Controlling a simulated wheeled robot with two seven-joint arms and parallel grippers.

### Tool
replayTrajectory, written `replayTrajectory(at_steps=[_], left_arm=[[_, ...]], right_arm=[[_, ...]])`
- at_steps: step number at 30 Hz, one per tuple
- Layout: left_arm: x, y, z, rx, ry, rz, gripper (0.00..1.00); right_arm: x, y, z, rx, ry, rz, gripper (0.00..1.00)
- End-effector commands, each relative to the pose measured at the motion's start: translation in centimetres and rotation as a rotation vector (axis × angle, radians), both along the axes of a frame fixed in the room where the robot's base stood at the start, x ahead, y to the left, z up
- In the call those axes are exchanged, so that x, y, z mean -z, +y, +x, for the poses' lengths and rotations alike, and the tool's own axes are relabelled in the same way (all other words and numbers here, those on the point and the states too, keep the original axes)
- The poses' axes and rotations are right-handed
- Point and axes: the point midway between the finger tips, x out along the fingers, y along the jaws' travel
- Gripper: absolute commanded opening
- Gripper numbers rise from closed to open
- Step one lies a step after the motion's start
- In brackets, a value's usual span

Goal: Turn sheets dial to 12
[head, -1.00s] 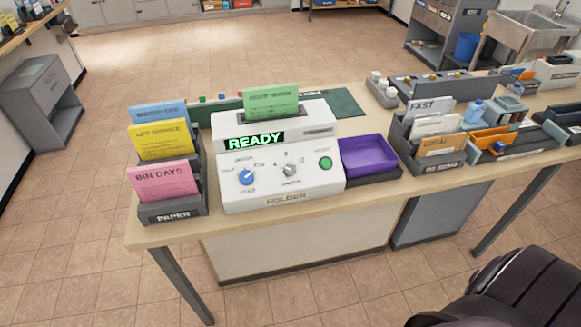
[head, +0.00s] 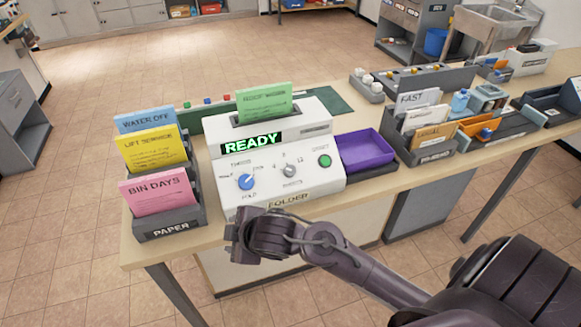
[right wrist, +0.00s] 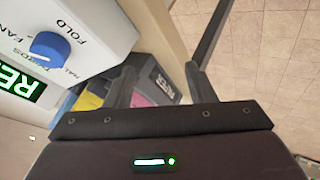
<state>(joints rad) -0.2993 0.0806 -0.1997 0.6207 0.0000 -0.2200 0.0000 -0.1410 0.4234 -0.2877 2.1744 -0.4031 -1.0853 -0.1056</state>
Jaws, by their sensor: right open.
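The white folder machine (head: 320,196) stands on the table, its display (head: 252,141) reading READY. The sheets dial is the small grey knob (head: 289,170) mid-panel, with a 12 to its right; its pointer is too small to read. My right gripper (head: 238,238) is in front of the machine's lower left edge, below the blue dial (head: 246,182) and left of the sheets dial. In the right wrist view its fingers (right wrist: 162,85) are apart with nothing held. The blue dial (right wrist: 46,46) shows there, but the sheets dial does not. My left gripper is out of view.
A paper rack (head: 172,229) with colored cards stands left of the machine, close to my right gripper. A green button (head: 325,160) and a purple tray (head: 365,151) lie right of the dial. A green sheet (head: 265,103) stands in the machine's top.

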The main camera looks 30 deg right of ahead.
Motion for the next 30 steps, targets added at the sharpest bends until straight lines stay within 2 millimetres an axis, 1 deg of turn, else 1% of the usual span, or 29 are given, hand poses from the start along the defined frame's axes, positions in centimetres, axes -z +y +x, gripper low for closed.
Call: replayTrajectory(at_steps=[1, 5, 8, 11, 13, 14, 17, 20, 21, 23, 24, 27, 30], left_arm=[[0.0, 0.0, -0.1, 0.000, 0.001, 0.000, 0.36], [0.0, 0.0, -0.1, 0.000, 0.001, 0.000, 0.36], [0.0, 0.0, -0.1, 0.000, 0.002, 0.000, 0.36], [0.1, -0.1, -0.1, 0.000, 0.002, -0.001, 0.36], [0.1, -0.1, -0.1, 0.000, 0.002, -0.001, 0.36], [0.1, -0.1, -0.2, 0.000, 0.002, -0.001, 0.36], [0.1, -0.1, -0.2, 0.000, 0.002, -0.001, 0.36], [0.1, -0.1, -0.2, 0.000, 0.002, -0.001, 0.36], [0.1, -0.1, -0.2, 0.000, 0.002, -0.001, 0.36], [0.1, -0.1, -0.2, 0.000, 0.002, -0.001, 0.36], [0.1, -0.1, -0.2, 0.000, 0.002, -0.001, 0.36], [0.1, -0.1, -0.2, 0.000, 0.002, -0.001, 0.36], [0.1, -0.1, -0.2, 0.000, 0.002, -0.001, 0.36]], right_arm=[[-0.3, 0.2, 0.9, -0.059, -0.033, -0.035, 0.50], [-1.2, 1.0, 2.8, -0.231, -0.110, -0.117, 0.50], [-1.8, 1.2, 4.1, -0.372, -0.161, -0.194, 0.50], [-2.4, 0.6, 5.4, -0.532, -0.203, -0.286, 0.50], [-2.8, -0.6, 6.3, -0.656, -0.217, -0.364, 0.50], [-3.0, -1.4, 6.6, -0.708, -0.217, -0.397, 0.50], [-3.8, -4.8, 7.4, -0.862, -0.191, -0.496, 0.50], [-5.0, -8.9, 7.6, -0.970, -0.139, -0.563, 0.50], [-5.6, -10.7, 7.5, -1.004, -0.112, -0.582, 0.50], [-6.7, -13.4, 7.3, -1.042, -0.072, -0.600, 0.50], [-7.4, -15.2, 7.0, -1.061, -0.043, -0.606, 0.50], [-9.3, -19.0, 6.0, -1.087, 0.018, -0.600, 0.50], [-10.7, -21.5, 5.1, -1.097, 0.057, -0.583, 0.50]])
